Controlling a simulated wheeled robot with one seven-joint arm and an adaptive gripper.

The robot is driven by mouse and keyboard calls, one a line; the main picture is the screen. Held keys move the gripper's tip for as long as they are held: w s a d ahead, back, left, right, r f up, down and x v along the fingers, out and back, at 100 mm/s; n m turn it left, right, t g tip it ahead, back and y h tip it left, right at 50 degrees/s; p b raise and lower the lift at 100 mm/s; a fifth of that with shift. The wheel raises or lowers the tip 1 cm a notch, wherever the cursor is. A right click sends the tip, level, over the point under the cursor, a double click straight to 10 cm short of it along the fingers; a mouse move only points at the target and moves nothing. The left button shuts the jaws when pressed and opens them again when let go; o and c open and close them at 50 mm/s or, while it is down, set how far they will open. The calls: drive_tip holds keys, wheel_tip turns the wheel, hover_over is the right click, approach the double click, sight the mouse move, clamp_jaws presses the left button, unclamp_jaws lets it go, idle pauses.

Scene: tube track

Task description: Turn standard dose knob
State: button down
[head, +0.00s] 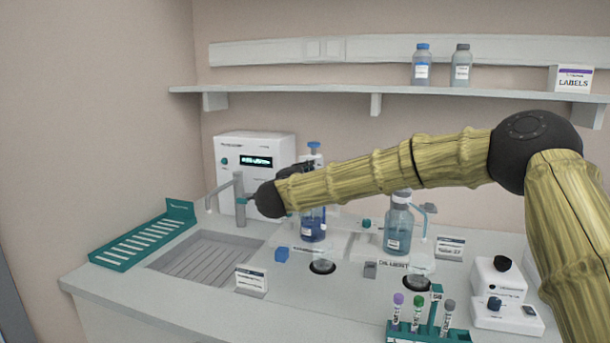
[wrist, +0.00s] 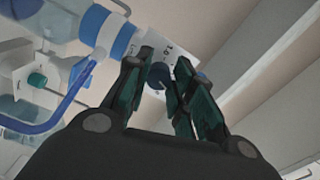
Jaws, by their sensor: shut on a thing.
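A dark blue round knob (wrist: 159,75) shows in the wrist view on a white plate with lettering (wrist: 170,50). My gripper (wrist: 161,73) has its dark teal fingers on either side of this knob and is shut on it. In the head view my gripper (head: 290,170) is at the left end of my arm, in front of the dispenser with a blue-filled bottle (head: 314,222). The arm and gripper hide the knob and fingertips there. The knob's turn angle cannot be told.
A second dispenser with a pale blue bottle (head: 398,238) and a teal knob (head: 367,223) stands to the right. A tap (head: 239,200), a sink (head: 205,256) and a green rack (head: 140,240) are to the left. A tube rack (head: 430,333) is in front.

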drive_tip(key=shift+f, duration=0.2)
drive_tip(key=c, duration=1.6)
unclamp_jaws()
drive_tip(key=o, duration=0.4)
drive_tip(key=shift+s+d+r, duration=0.1)
drive_tip(key=shift+r, duration=0.05)
drive_tip(key=v, duration=1.2)
